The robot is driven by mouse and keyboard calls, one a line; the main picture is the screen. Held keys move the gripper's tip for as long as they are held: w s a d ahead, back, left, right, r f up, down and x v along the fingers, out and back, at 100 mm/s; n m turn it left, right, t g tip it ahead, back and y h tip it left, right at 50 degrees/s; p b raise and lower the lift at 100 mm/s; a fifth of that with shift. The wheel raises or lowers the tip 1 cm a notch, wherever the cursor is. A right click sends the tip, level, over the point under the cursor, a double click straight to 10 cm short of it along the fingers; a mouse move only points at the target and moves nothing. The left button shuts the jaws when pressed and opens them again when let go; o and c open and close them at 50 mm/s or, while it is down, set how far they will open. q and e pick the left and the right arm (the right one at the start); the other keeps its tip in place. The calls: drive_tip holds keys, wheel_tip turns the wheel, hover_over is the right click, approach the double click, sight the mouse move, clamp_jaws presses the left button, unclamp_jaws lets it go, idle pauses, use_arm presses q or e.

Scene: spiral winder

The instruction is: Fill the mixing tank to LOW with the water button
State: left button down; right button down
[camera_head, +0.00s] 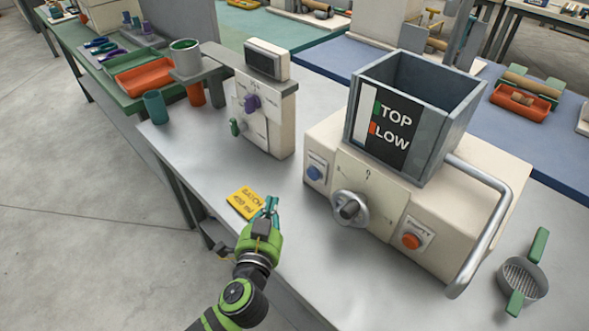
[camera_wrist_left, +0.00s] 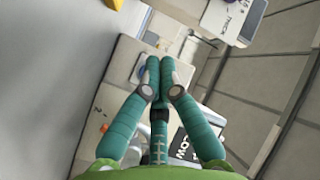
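The grey square mixing tank (camera_head: 461,121) stands on a cream machine base. Its front panel (camera_head: 384,127) carries TOP beside a green mark and LOW beside an orange-red mark. I make out no water in it. The blue button (camera_head: 314,173) is on the base's left front; its label is too small to read. It also shows partly behind my fingertips in the left wrist view (camera_wrist_left: 140,68). My left gripper (camera_head: 269,206) is in front of and to the left of the button, apart from it in the head view. Its fingertips (camera_wrist_left: 160,64) are together and hold nothing visible. My right gripper is out of view.
A grey dial (camera_head: 350,208) and an orange EMPTY button (camera_head: 411,241) sit right of the blue button. A yellow batch note (camera_head: 244,203) lies by my gripper. A dosing unit (camera_head: 266,115) stands behind left, a green-handled strainer (camera_head: 523,277) at right.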

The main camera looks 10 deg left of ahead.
sight(313, 174)
use_arm(q)
drive_tip(key=shift+s+d+r, duration=0.1)
drive_tip(key=shift+s+d, duration=0.05)
drive_tip(key=shift+d, duration=0.1)
drive_tip(key=shift+w+d, duration=0.25)
drive_tip(key=shift+w, duration=0.3)
drive_tip(key=w+d, duration=0.2)
drive_tip(key=w, duration=0.1)
drive_tip(key=w+d, duration=0.1)
drive_tip(key=shift+w+d+b, duration=0.1)
drive_tip(key=shift+w+b, duration=0.2)
drive_tip(key=shift+w, duration=0.1)
drive_tip(key=shift+w+d, duration=0.35)
drive_tip(key=shift+w, duration=0.2)
drive_tip(key=shift+w+d, duration=0.15)
drive_tip(key=shift+w, duration=0.05)
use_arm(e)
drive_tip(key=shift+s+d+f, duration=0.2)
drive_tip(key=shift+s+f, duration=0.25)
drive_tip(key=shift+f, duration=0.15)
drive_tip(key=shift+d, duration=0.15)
use_arm(q)
drive_tip(key=shift+w+d+b, duration=0.2)
drive_tip(key=shift+w+b, duration=0.15)
drive_tip(key=shift+b, duration=0.05)
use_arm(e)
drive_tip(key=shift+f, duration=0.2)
